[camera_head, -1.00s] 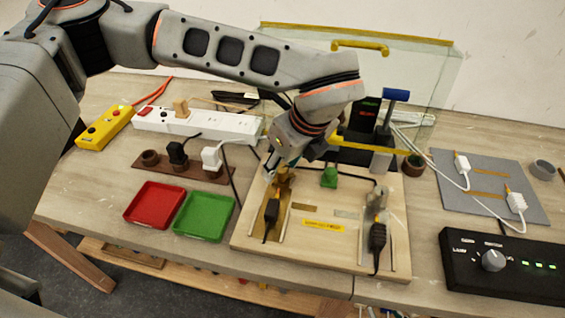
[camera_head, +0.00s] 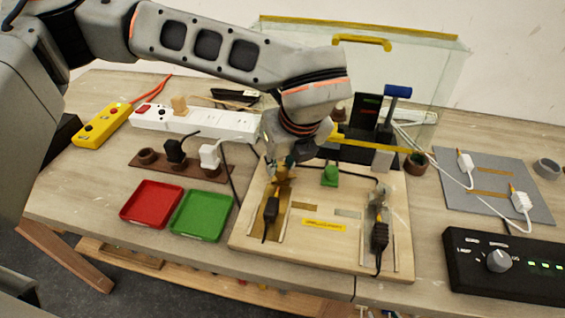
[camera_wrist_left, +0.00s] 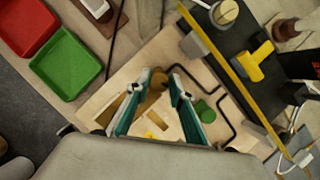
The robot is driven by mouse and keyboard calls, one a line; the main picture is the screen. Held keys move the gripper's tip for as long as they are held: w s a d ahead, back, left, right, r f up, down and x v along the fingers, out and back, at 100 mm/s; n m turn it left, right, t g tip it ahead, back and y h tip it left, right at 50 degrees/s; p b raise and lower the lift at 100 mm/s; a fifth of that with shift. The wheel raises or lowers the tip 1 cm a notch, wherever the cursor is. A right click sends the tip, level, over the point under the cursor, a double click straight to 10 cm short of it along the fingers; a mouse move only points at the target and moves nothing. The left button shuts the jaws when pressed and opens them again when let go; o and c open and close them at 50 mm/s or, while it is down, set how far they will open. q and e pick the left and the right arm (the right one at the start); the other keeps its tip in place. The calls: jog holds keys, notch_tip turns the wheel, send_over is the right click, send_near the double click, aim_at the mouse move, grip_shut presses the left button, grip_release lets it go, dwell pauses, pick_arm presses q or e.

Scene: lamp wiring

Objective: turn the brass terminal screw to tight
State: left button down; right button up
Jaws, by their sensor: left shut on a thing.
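The brass terminal screw (camera_head: 282,176) stands at the left side of the wooden board (camera_head: 245,248), above a black plug end with a cord. My left gripper (camera_head: 286,160) comes down on it from above. In the left wrist view the gripper's teal fingers (camera_wrist_left: 160,84) stand on both sides of the round brass knob (camera_wrist_left: 156,82) and are shut on it. The fingers and wrist partly hide the screw in the head view. How tight the screw is cannot be told. My right gripper is in neither view.
A green knob (camera_head: 330,175) and a silver terminal (camera_head: 378,199) stand on the same board. Red (camera_head: 152,203) and green (camera_head: 202,215) trays lie left of the board.

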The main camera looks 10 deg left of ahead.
pick_arm(q)
jog(key=m+h+b, duration=0.1)
jog(key=m, duration=0.1)
jog(key=m+b, duration=0.1)
jog(key=m, duration=0.1)
jog(key=shift+a+f+m+t+h, duration=0.15)
jog(key=shift+m+t+h, duration=0.15)
jog(key=shift+h, duration=0.1)
jog(key=m+h+b, duration=0.1)
jog(key=m, duration=0.2)
jog(key=shift+m, duration=0.4)
jog(key=shift+m+h+b, duration=0.3)
jog(key=shift+m+h, duration=0.3)
jog(key=shift+m, duration=0.2)
jog(key=m+h, duration=0.1)
jog(key=m, duration=0.2)
jog(key=shift+a+m, duration=0.15)
jog(key=shift+m, duration=0.15)
jog(key=shift+r+m+g+h, duration=0.2)
jog(key=shift+m+g+h, duration=0.35)
jog(key=shift+m, duration=1.05)
pick_arm(e)
jog(key=shift+w+d+f, duration=0.2)
jog(key=shift+d+f, duration=0.1)
jog(key=shift+f, duration=0.4)
jog(key=shift+w+d+f, duration=0.2)
jog(key=shift+d+f, duration=0.05)
jog(key=shift+f, duration=0.4)
